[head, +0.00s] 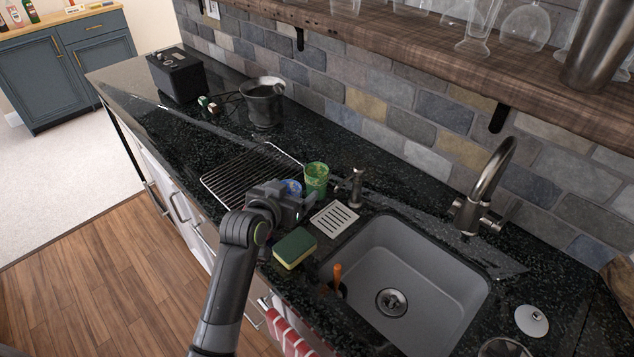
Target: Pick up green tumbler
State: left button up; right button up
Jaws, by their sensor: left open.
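The green tumbler (317,176) stands upright on the dark counter, just left of the soap dispenser and beside the drying rack. My left gripper (306,199) reaches in from the lower left and is open. Its fingers are close to the near side of the tumbler and hide its lower part. I cannot tell whether they touch it. A blue item (291,187) shows partly behind the gripper, left of the tumbler. My right gripper is not in view.
A wire drying rack (235,168) lies left of the tumbler. A soap dispenser (356,185), a slotted white tray (334,219) and a green-and-yellow sponge (295,247) are close by. The sink (440,285) is to the right. A metal bucket (262,103) stands farther back.

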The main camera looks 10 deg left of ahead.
pick_arm(q)
jog(key=p, duration=0.2)
send_near(320, 168)
jog(key=shift+x, duration=2.3)
jog(key=c, duration=1.5)
